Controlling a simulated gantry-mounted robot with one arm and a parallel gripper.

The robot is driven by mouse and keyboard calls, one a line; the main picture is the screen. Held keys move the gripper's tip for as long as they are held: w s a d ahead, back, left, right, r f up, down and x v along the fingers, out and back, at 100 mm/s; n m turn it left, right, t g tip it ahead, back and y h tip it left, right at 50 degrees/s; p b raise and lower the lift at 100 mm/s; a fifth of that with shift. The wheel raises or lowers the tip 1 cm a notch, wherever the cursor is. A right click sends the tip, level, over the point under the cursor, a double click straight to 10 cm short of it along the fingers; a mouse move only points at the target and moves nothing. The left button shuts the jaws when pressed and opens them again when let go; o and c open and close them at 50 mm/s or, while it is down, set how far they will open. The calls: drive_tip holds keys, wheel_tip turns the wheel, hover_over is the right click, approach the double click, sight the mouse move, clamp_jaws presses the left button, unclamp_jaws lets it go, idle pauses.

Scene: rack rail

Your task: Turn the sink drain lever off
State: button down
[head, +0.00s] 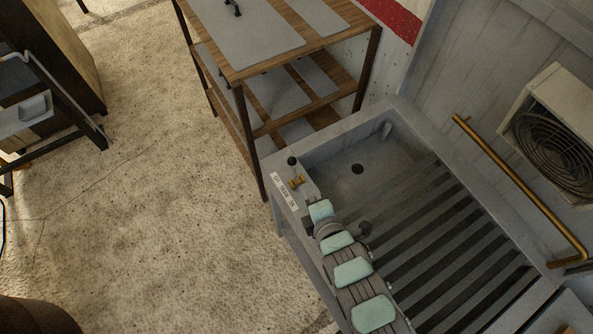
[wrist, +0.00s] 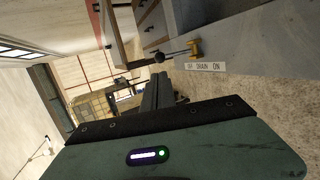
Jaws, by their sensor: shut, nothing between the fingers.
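The drain lever shows in the head view as a brass fitting (head: 297,181) on the sink's near-left rim, with a dark round knob (head: 291,160) at its far end. In the wrist view, its brass base (wrist: 195,48) carries a thin rod ending in the dark knob (wrist: 159,58), on the OFF side of the label (wrist: 205,67), which reads OFF DRAIN ON. My gripper (wrist: 158,78) is shut and empty. In the wrist view its fingertips appear just below the knob; I cannot tell whether they touch. In the head view my arm's end hides the fingers.
The grey sink (head: 400,106) has a drain hole (head: 357,169) and a slatted drainboard (head: 430,235). A wooden shelf unit (head: 235,75) stands close beyond the sink's left end. A brass rail (head: 520,190) runs along the wall. The floor (head: 150,190) at left is open.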

sight(293, 164)
drive_tip(key=x, duration=1)
drive_tip(key=shift+w+a+b, duration=0.1)
drive_tip(key=shift+w+b, duration=0.1)
drive_tip(key=shift+b, duration=0.1)
drive_tip(key=shift+w+f, duration=0.3)
drive_tip(key=shift+a, duration=0.1)
